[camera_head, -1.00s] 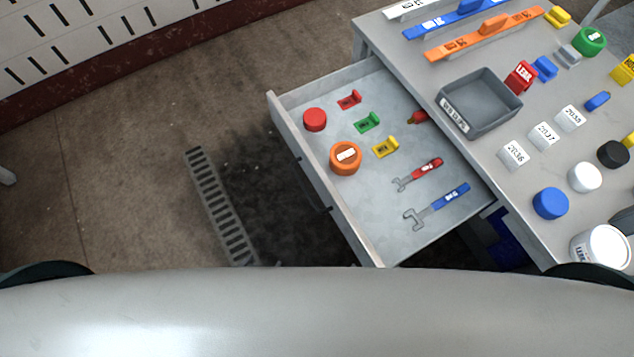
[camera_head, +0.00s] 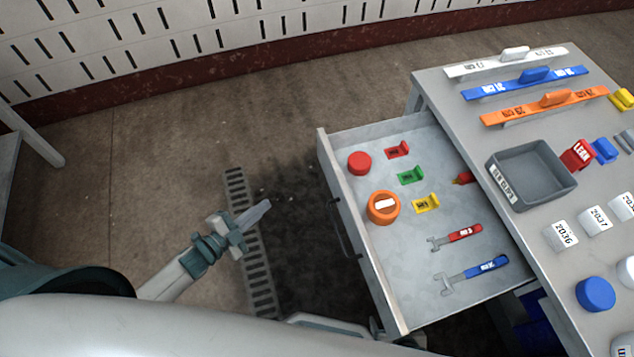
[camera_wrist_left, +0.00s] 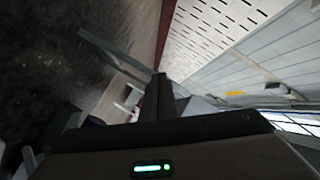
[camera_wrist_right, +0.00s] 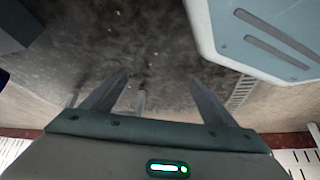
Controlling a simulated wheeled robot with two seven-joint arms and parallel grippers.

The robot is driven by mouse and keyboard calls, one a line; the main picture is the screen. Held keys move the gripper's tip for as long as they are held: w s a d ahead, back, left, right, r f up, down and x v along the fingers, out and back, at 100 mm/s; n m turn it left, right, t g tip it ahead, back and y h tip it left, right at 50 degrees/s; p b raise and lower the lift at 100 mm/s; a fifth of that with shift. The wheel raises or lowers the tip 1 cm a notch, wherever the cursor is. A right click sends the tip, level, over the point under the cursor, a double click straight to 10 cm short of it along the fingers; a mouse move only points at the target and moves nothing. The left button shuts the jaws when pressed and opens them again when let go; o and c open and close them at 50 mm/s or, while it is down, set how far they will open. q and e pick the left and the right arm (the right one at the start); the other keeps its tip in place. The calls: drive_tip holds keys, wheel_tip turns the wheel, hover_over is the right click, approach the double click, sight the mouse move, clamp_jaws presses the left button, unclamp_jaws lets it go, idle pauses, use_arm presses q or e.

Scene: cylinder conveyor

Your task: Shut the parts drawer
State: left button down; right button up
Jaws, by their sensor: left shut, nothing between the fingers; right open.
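The parts drawer (camera_head: 410,262) is pulled far out from the left side of the grey workbench (camera_head: 468,165). Its front panel faces left and carries a dark handle (camera_head: 345,236). My left gripper (camera_head: 262,209) is shut and empty, left of the drawer front and apart from it, over the floor. Its fingers also show closed together in the left wrist view (camera_wrist_left: 160,98). My right gripper (camera_wrist_right: 157,92) is open and empty, with dark floor beyond its fingers. I cannot make out the right gripper in the head view.
The drawer holds a red cylinder (camera_head: 359,162), an orange ring-like part (camera_head: 383,207), small coloured brackets and wrenches (camera_head: 472,271). On the bench are a grey tray (camera_head: 530,175) and bars with handles (camera_head: 545,105). A floor grate (camera_head: 236,190) lies left of the drawer, with open floor around.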

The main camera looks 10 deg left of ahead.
sight(330, 178)
use_arm(q)
drive_tip(key=s+d+r+m+g+h, duration=0.1)
drive_tip(key=r+m+g+h, duration=0.1)
drive_tip(key=r+m+h, duration=0.2)
drive_tip(key=s+d+r+m+g+h, duration=0.2)
drive_tip(key=r+m+h, duration=0.2)
drive_tip(key=r+m, duration=0.5)
drive_tip(key=shift+s+r+m+g+b, duration=0.3)
drive_tip(key=shift+r+m, duration=0.1)
drive_tip(key=shift+r, duration=0.35)
use_arm(e)
drive_tip(key=shift+s+d+f+g, duration=0.25)
drive_tip(key=shift+s+d, duration=0.1)
drive_tip(key=shift+s, duration=0.15)
drive_tip(key=shift+s+d+f+g, duration=0.2)
drive_tip(key=shift+s+d, duration=0.15)
drive_tip(key=shift+s, duration=0.15)
use_arm(q)
drive_tip(key=shift+d, duration=0.15)
use_arm(e)
drive_tip(key=shift+w+r, duration=0.1)
